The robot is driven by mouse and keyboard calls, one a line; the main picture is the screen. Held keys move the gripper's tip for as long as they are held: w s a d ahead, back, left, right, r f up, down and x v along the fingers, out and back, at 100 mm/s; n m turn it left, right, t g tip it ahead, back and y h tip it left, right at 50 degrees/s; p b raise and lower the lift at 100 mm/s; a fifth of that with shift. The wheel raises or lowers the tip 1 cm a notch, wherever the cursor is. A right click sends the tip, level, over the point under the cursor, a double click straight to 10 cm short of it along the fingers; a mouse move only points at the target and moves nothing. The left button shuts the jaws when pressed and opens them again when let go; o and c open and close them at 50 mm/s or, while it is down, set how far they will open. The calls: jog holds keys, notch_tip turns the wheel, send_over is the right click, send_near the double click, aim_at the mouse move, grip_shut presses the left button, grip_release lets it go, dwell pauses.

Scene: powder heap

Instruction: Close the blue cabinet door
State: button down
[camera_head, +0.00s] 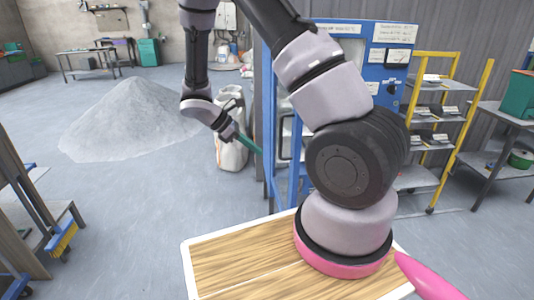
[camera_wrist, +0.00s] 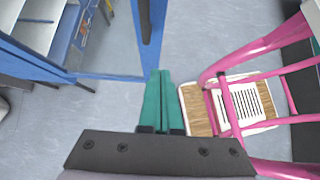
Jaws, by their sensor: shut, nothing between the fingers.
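The blue cabinet (camera_head: 386,32) stands in the middle of the head view, with white labels on its upper front. My arm hides much of its front. Its blue-framed door (camera_head: 268,105) with a clear panel stands open, its free edge at the left.
A grey powder heap (camera_head: 133,115) lies on the floor at the left, with white sacks (camera_head: 231,150) between it and the cabinet. A yellow-framed shelf rack (camera_head: 440,110) stands right of the cabinet. The floor between the heap and my base is clear.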

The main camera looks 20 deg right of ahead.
aim_at(293, 168)
jog(key=shift+s+d+r+x, duration=0.1)
jog(key=shift+d+r+x, duration=0.2)
jog(key=shift+x, duration=1.6)
jog(key=shift+s+d+r+x, duration=0.1)
jog(key=shift+d+r+x, duration=0.25)
jog(key=shift+x, duration=1.55)
jog(key=shift+s+d+r+x, duration=0.1)
jog(key=shift+d+r+x, duration=0.2)
jog(key=shift+x, duration=1.6)
